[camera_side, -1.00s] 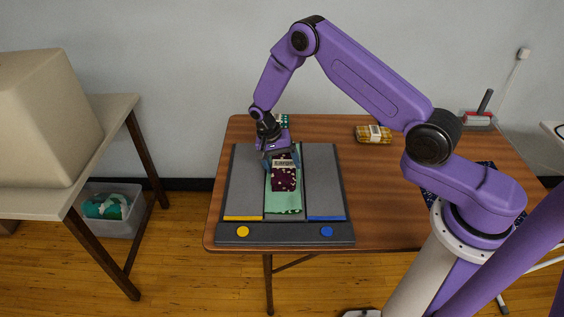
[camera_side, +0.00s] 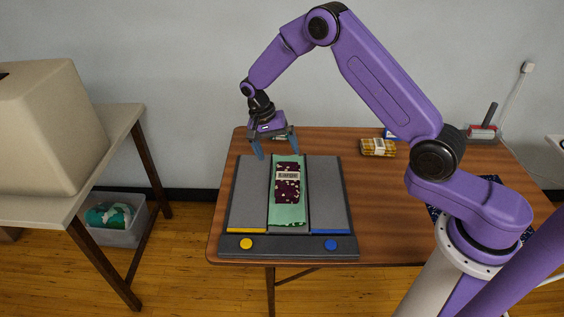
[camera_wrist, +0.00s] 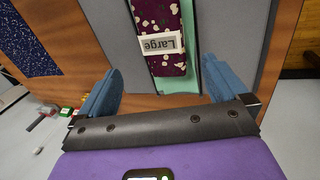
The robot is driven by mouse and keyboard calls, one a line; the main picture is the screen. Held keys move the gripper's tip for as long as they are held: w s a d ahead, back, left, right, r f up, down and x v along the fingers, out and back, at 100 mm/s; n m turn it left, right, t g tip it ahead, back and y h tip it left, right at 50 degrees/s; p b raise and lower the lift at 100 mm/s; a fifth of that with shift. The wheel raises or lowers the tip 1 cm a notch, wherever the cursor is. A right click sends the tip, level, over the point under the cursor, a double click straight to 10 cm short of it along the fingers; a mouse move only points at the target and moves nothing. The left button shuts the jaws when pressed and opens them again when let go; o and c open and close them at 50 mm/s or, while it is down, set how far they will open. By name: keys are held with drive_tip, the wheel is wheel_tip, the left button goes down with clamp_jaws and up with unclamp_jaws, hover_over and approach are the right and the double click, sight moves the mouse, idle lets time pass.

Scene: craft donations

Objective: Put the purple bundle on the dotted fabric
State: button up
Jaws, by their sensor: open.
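The purple bundle (camera_side: 287,188), dark purple with pale spots and a white "Large" label, lies on a mint-green cloth (camera_side: 288,215) in the middle lane of a grey board. It also shows in the wrist view (camera_wrist: 168,60). A navy speckled fabric (camera_side: 433,212), which looks like the dotted fabric, lies flat on the table's right side, partly hidden behind my arm; it also shows in the wrist view (camera_wrist: 28,42). My gripper (camera_side: 276,150) is open and empty, raised near the board's far edge, beyond the bundle and apart from it.
The grey board (camera_side: 328,190) has a yellow button (camera_side: 246,244) and a blue button (camera_side: 331,244) at its front. A yellow checked bundle (camera_side: 378,148) lies at the table's back right. The wooden table (camera_side: 385,195) is clear between board and navy fabric.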

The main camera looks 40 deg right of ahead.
drive_tip(key=s+a+r+n+t, duration=0.1)
drive_tip(key=s+a+r+n, duration=0.3)
drive_tip(key=s+r+n, duration=0.3)
drive_tip(key=s+a+r+n+t, duration=0.1)
drive_tip(key=s+a+r+n, duration=0.35)
drive_tip(key=s+r, duration=0.3)
drive_tip(key=s+d+n+y, duration=0.1)
drive_tip(key=s+d+n, duration=0.1)
drive_tip(key=s, duration=0.5)
drive_tip(key=s+d+r+n, duration=0.1)
drive_tip(key=s+d+n, duration=0.1)
drive_tip(key=s+n, duration=0.3)
drive_tip(key=s+d+n+y, duration=0.1)
drive_tip(key=s+n, duration=0.3)
drive_tip(key=s, duration=0.5)
drive_tip(key=shift+s+d+r+t+y, duration=0.3)
drive_tip(key=shift+s+d+t, duration=0.1)
drive_tip(key=shift+d, duration=0.35)
